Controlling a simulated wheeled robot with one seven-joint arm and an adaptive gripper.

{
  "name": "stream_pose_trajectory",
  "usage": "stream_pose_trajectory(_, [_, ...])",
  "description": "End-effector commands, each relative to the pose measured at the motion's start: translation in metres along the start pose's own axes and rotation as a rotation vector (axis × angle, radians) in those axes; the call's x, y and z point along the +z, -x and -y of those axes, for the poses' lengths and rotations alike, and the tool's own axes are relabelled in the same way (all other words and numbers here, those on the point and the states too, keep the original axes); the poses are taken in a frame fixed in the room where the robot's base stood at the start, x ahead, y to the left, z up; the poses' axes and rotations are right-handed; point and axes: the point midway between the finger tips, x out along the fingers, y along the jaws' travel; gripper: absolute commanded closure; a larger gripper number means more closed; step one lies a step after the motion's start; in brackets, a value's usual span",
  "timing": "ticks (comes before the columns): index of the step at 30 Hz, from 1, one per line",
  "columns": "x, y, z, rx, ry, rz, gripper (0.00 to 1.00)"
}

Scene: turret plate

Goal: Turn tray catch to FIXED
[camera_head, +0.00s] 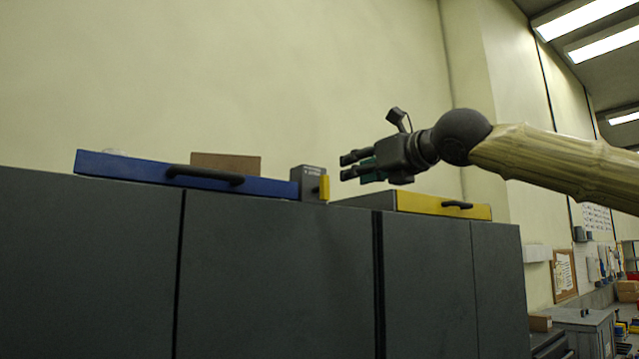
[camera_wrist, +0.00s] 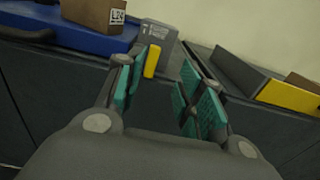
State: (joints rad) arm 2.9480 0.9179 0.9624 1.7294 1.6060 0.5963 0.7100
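The tray catch is a grey block (camera_head: 309,183) with a yellow lever (camera_head: 324,188) on its right side, at the right end of the blue tray (camera_head: 130,166). The lever looks upright. Any lettering on the block is too small to read.
A brown box (camera_head: 226,164) sits on the blue tray, which has a black handle (camera_head: 205,175). A yellow-fronted tray (camera_head: 442,205) stands to the right on the same grey cabinets (camera_head: 280,270). A wall rises behind.

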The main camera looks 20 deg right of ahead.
Motion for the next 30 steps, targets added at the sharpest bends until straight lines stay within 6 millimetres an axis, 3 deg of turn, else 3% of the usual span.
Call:
stream_pose_trajectory(9, [0.0,-0.054,-0.01,0.015,0.003,-0.006,0.62])
stream_pose_trajectory(18, [0.0,-0.096,-0.01,0.014,0.002,-0.004,0.62])
stream_pose_trajectory(30, [-0.002,-0.111,-0.008,0.012,0.001,-0.003,0.62])
